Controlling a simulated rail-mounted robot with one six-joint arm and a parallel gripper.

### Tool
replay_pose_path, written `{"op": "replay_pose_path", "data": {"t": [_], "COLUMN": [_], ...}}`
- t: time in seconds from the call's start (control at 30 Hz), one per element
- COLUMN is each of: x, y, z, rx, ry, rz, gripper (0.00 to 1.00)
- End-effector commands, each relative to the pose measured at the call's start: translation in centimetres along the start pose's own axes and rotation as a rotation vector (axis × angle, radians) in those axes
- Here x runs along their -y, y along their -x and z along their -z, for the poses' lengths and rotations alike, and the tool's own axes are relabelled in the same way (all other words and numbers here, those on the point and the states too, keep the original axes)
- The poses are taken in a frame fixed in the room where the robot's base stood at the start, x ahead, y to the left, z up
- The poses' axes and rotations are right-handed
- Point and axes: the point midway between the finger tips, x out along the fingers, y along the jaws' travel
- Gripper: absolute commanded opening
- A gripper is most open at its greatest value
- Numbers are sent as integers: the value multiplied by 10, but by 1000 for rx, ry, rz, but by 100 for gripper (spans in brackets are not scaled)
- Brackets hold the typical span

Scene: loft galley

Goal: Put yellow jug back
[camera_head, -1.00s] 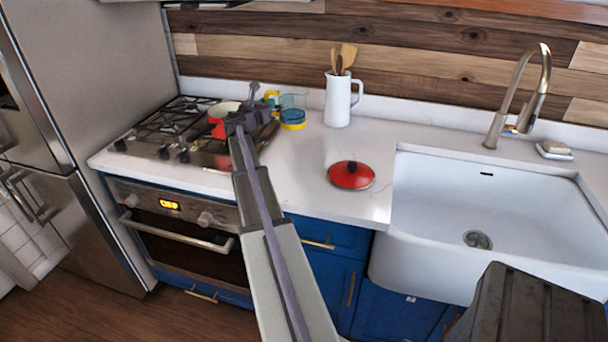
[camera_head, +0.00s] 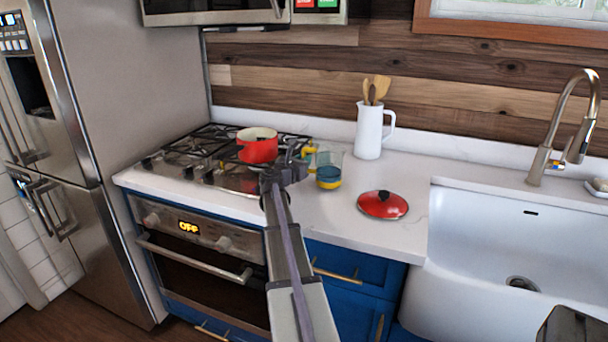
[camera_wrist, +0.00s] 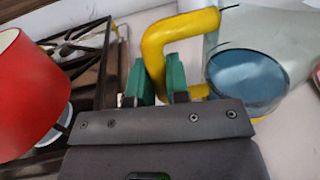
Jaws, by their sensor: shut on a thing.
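The yellow jug (camera_head: 328,175) has a clear glass body, a yellow base and handle, and blue inside its lower part. It looks upright in the head view, over the counter just right of the stove. My gripper (camera_head: 296,160) is at its left side. In the wrist view my gripper (camera_wrist: 158,84) has its green fingers shut on the handle of the jug (camera_wrist: 158,50). The jug's glass body and blue part show at the upper right there. I cannot tell whether its base touches the counter.
A red pot (camera_head: 258,148) stands on the stove (camera_head: 195,165), close left of my gripper; it also shows in the wrist view (camera_wrist: 28,95). A red lid (camera_head: 383,206) lies on the counter at right. A white pitcher (camera_head: 369,132) with utensils stands behind. The sink (camera_head: 500,235) is at far right.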

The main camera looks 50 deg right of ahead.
Motion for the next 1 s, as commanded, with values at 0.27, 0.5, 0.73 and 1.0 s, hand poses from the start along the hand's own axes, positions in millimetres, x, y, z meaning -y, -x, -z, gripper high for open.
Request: {"op": "replay_pose_path", "data": {"t": [0.27, 0.5, 0.73, 1.0], "x": [0, 0, 0, 0], "y": [0, 0, 0, 5], "z": [11, 14, 14, 10], "rx": [0, 0, 0, 0], "ry": [1, 0, 0, 0], "rz": [0, 0, 0, -1], "gripper": [0, 24, 41, 41]}}
